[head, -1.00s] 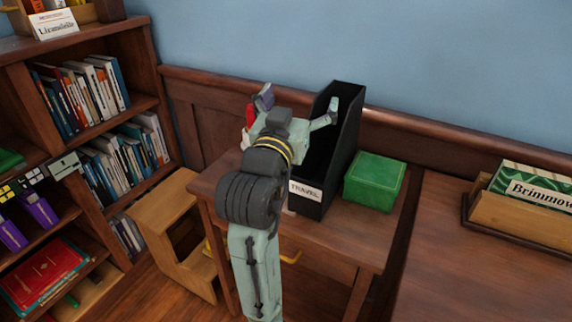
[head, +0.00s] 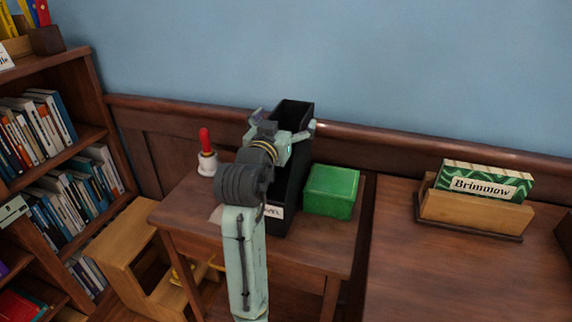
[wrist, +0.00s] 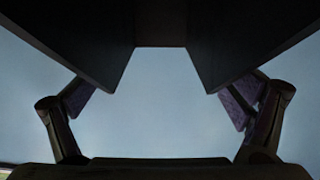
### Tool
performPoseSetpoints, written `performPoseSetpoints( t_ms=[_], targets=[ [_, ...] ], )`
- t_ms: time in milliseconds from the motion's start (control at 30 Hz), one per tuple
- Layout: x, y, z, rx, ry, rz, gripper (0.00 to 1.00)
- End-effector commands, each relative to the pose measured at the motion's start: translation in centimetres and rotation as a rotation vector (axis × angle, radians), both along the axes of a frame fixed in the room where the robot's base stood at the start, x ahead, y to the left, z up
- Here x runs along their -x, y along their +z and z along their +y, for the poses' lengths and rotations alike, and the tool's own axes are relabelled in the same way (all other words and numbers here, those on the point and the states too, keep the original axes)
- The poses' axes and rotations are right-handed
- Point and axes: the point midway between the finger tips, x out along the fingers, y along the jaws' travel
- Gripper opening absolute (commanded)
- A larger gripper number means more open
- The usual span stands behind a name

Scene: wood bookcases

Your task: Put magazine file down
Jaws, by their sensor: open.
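The black magazine file (head: 293,185) stands upright on a small wooden table (head: 325,250) against the wall, its white label partly hidden by my arm. My gripper (head: 282,128) is open at the upper part of the file, with one finger to the left and one to the right of it. In the wrist view the file's dark walls (wrist: 85,40) fill the top, with my gripper's fingers (wrist: 160,100) spread at their outer sides. I cannot tell whether the fingers touch the file.
A green box (head: 331,192) sits just right of the file. A wooden step stool (head: 125,245) and bookcase (head: 90,135) are further left. A larger table (head: 450,265) at right holds a card holder (head: 475,210).

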Motion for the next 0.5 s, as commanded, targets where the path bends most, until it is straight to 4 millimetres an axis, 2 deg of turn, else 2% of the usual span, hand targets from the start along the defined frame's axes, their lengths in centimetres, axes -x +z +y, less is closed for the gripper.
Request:
performPoseSetpoints(
  t_ms=[100, 333, 500],
  targets=[
    [-0.83, 0.01, -0.25, 0.001, 0.000, 0.000, 0.94],
    [-0.89, -0.08, -0.26, 0.000, 0.001, -0.001, 0.94],
    [-0.88, -0.07, -0.25, 0.000, 0.001, -0.001, 0.82]
  ],
)
